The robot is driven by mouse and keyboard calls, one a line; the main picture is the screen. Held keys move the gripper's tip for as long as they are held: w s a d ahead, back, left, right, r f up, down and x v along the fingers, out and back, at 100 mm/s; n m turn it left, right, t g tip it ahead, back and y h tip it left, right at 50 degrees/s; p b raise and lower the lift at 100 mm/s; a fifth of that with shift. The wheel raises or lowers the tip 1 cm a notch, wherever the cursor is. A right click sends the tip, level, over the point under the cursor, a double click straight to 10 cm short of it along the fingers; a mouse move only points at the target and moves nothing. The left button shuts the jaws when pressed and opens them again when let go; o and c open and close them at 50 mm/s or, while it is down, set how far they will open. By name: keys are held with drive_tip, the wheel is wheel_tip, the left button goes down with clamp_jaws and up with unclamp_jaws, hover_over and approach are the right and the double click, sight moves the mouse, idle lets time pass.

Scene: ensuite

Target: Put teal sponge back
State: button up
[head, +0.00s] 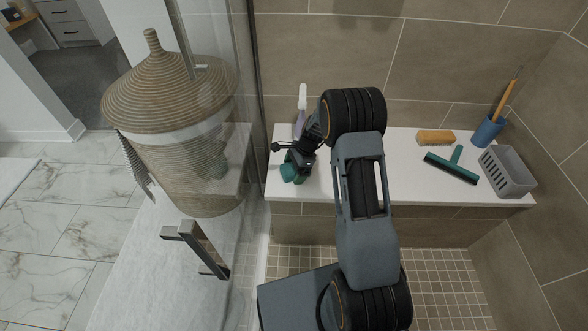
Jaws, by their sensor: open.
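The teal sponge (288,173) lies on the left end of the white bench ledge (405,185), near its front edge. My gripper (294,160) is open, reaching down right at the sponge. It partly hides the sponge, and I cannot tell whether the fingers touch it. A grey slotted basket (507,171) stands at the right end of the ledge; most of its inside is hard to see.
A spray bottle (302,100) stands close behind my gripper. A dark green squeegee (453,166), an orange sponge (435,138) and a blue cup (486,131) with a brush sit to the right. A glass panel and woven basket (175,100) are left.

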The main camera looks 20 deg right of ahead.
drive_tip(key=p+v, duration=0.4)
drive_tip(key=v, duration=0.7)
drive_tip(key=shift+d+r, duration=0.15)
drive_tip(key=shift+r, duration=0.2)
drive_tip(key=s+a+r+n+t+h, duration=0.2)
drive_tip(key=s+a+r+n+h, duration=0.15)
drive_tip(key=s+r+n, duration=0.9)
drive_tip(key=s+r+n+t, duration=0.1)
drive_tip(key=s+n, duration=0.3)
drive_tip(key=s, duration=0.6)
drive_tip(key=shift+s+a+r+h, duration=0.4)
drive_tip(key=shift+r+h, duration=0.05)
drive_tip(key=shift+r, duration=0.4)
drive_tip(key=shift+r+n, duration=0.1)
drive_tip(key=shift+n, duration=0.15)
